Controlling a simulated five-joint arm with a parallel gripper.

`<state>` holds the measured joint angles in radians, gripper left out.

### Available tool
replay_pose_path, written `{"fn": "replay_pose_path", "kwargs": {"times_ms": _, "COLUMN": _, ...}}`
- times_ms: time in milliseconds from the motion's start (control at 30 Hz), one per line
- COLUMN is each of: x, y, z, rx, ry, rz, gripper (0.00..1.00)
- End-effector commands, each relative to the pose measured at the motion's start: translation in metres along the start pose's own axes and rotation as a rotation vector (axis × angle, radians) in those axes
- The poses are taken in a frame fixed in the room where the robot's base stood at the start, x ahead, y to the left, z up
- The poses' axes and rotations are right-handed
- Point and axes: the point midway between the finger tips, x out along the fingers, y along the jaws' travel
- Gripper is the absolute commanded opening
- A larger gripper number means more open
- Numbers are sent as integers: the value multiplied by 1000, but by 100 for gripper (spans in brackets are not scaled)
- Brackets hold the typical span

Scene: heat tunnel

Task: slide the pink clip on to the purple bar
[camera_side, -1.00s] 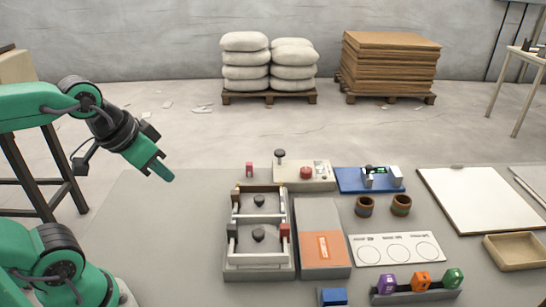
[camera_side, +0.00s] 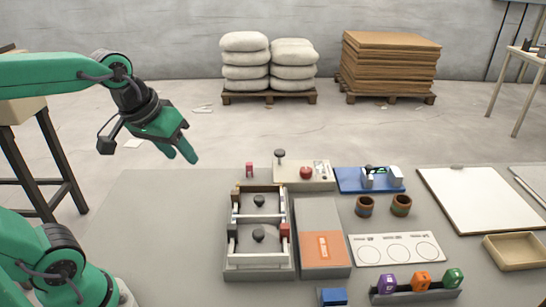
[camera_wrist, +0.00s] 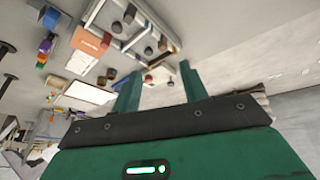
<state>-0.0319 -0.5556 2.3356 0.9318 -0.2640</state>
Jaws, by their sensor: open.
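A small pinkish-red piece (camera_side: 249,169), which may be the pink clip, stands upright near the back edge of the grey table in the side view. I cannot make out a purple bar; the only clear purple is a cube (camera_side: 387,283) in the front rack. My gripper (camera_side: 180,154) is in the air left of the pinkish-red piece and well apart from it. Its two green fingers point down and to the right, spread, with nothing between them. The wrist view also shows my gripper (camera_wrist: 158,78) with its fingers apart.
A white-railed frame (camera_side: 230,262) with black knobs stands mid-table, beside an orange-topped box (camera_side: 325,246). Behind are a beige box with a red button (camera_side: 306,173) and a blue fixture (camera_side: 352,182). Two cups (camera_side: 364,206) and a circle card (camera_side: 397,239) lie right. The table's left side is clear.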

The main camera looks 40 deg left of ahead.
Motion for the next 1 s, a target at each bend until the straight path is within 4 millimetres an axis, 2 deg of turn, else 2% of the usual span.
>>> {"fn": "replay_pose_path", "kwargs": {"times_ms": 100, "x": 5, "y": 1, "z": -24, "rx": -136, "ry": -29, "rz": -17, "gripper": 44}}
{"fn": "replay_pose_path", "kwargs": {"times_ms": 467, "x": 34, "y": 2, "z": -92, "rx": -552, "ry": -95, "rz": -80, "gripper": 44}}
{"fn": "replay_pose_path", "kwargs": {"times_ms": 767, "x": 75, "y": -6, "z": -143, "rx": -900, "ry": -136, "rz": -151, "gripper": 44}}
{"fn": "replay_pose_path", "kwargs": {"times_ms": 1000, "x": 117, "y": -16, "z": -177, "rx": -1176, "ry": -158, "rz": -219, "gripper": 44}}
